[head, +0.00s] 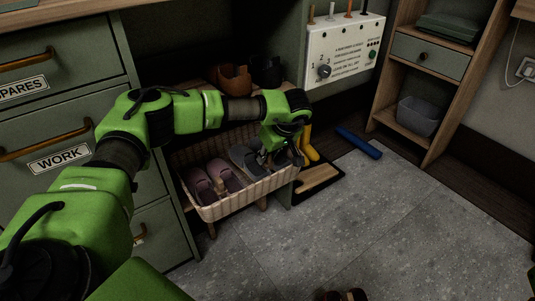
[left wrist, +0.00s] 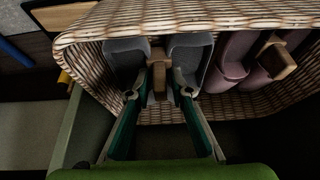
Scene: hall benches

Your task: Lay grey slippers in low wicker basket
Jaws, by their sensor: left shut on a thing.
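The low wicker basket (head: 246,207) stands at the lower part of the bench, in the middle of the head view. Its woven wall (left wrist: 200,14) crosses the top of the left wrist view. The grey slippers (head: 244,159) are side by side within the basket's rim, at its right end. They also show in the left wrist view (left wrist: 126,55), with a small wooden block between them. My left gripper (head: 270,150) is shut on the grey slippers, its fingers (left wrist: 159,92) either side of the block. Whether the slippers rest on the basket's bottom is hidden.
Mauve slippers (head: 213,180) lie in the basket's left part, beside the grey pair. Brown (head: 231,79) and black footwear stands on the bench above. Yellow boots (head: 308,147), a mat (head: 320,178) and a blue object (head: 359,143) are to the right. The tiled floor in front is mostly clear.

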